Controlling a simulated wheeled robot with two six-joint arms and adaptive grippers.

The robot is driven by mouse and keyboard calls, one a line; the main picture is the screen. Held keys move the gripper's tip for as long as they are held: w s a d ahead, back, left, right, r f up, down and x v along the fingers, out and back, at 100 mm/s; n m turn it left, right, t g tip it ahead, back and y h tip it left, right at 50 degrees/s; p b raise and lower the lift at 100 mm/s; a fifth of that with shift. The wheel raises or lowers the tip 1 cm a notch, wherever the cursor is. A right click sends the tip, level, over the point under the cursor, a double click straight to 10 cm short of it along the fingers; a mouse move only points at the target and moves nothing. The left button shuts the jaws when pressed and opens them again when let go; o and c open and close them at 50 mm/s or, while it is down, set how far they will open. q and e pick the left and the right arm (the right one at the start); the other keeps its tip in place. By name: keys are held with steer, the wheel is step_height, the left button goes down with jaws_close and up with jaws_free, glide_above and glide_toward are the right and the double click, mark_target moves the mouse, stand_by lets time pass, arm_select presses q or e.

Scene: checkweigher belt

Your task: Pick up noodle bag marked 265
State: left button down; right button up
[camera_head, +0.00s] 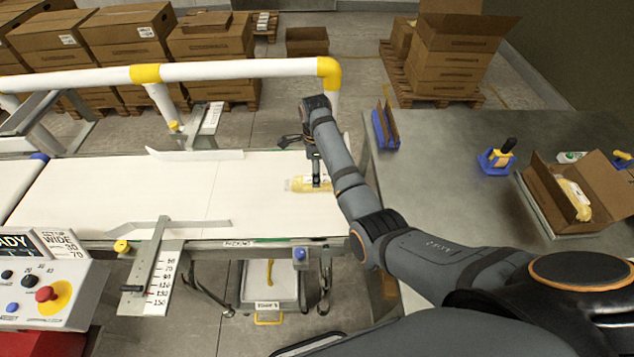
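A yellow noodle bag (300,184) with a clear wrapper lies flat on the white belt (190,195), near its right end. Any mark on the bag is too small to read. My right arm reaches in from the right, and my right gripper (317,180) points down at the bag's right part, partly covering it. The fingers are small and partly hidden by the arm, so I cannot tell whether they are closed on the bag. Another yellow bag (574,198) lies in an open carton (605,181) on the right table. My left gripper is not in view.
A white and yellow rail (240,69) runs behind the belt. Guides (180,224) and a control panel (45,290) stand at the left. A grey tray (285,286) is below the belt. The steel table (440,150) carries a blue holder (385,126) and a blue-based tool (497,158).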

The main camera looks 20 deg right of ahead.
steer(key=shift+w+d+f, duration=0.15)
steer(key=shift+w+f, duration=0.05)
steer(key=shift+f, duration=0.25)
steer(key=shift+s+f+p, duration=0.15)
steer(key=shift+f+p, duration=0.25)
steer(key=shift+f, duration=0.15)
steer(key=shift+s+f+p, duration=0.15)
steer(key=shift+f+p, duration=0.25)
steer(key=shift+f, duration=0.15)
step_height(320, 180, down, 2)
steer(key=shift+f, duration=0.1)
steer(key=shift+d+f, duration=0.1)
steer(key=shift+f, duration=0.15)
steer(key=shift+r, duration=0.1)
steer(key=c, duration=1.5)
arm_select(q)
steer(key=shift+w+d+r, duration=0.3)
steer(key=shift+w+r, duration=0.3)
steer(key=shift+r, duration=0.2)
arm_select(e)
steer(key=shift+o, duration=0.2)
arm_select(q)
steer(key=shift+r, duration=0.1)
arm_select(e)
steer(key=shift+r, duration=0.1)
